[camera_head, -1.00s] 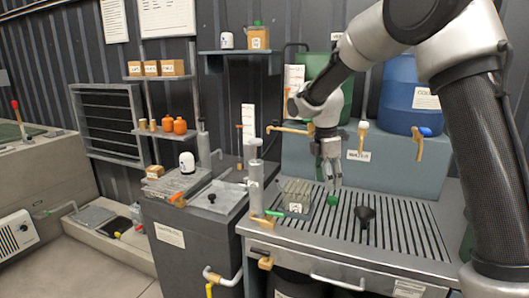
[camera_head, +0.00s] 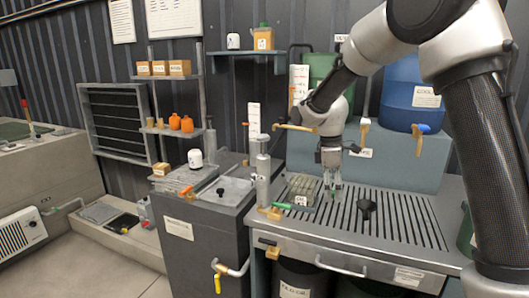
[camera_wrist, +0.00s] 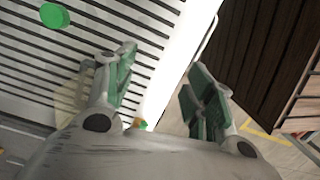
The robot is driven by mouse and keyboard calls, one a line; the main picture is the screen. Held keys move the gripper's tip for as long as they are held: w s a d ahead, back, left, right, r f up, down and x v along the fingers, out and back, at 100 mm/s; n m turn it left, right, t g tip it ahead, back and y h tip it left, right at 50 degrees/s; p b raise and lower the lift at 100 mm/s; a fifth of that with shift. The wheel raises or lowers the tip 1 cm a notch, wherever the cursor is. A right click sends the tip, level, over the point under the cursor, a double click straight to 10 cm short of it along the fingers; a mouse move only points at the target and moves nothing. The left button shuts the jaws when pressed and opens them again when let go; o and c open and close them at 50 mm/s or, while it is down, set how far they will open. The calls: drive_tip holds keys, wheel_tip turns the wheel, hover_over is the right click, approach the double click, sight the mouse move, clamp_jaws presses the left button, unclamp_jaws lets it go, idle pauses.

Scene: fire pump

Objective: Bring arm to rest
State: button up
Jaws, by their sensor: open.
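My gripper (camera_head: 332,188) hangs pointing down over the slatted metal bench top (camera_head: 400,215) in the head view, just right of a small grey ribbed block (camera_head: 302,188). In the wrist view my gripper (camera_wrist: 160,92) has its two green-padded fingers spread apart with nothing between them. A round green cap (camera_wrist: 54,15) lies on the slats at the upper left of that view, apart from the fingers. My arm reaches in from the right, bent at the elbow.
Behind are a blue drum (camera_head: 412,90), a green drum (camera_head: 318,68) and brass taps (camera_head: 418,142). A grey upright cylinder (camera_head: 263,180) stands at the bench's left end. The right slats are clear.

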drive_tip(key=s+d+r+m+t, duration=0.1)
drive_tip(key=s+d+r+m, duration=0.3)
drive_tip(key=s, duration=0.5)
drive_tip(key=s+d+r+m+t+y, duration=0.1)
drive_tip(key=s+d+r+m, duration=0.3)
drive_tip(key=s, duration=0.6)
drive_tip(key=s+d+r+m+t, duration=0.3)
drive_tip(key=s+d+m, duration=0.4)
drive_tip(key=s, duration=0.3)
drive_tip(key=shift+d+r, duration=0.4)
drive_tip(key=shift+r, duration=0.4)
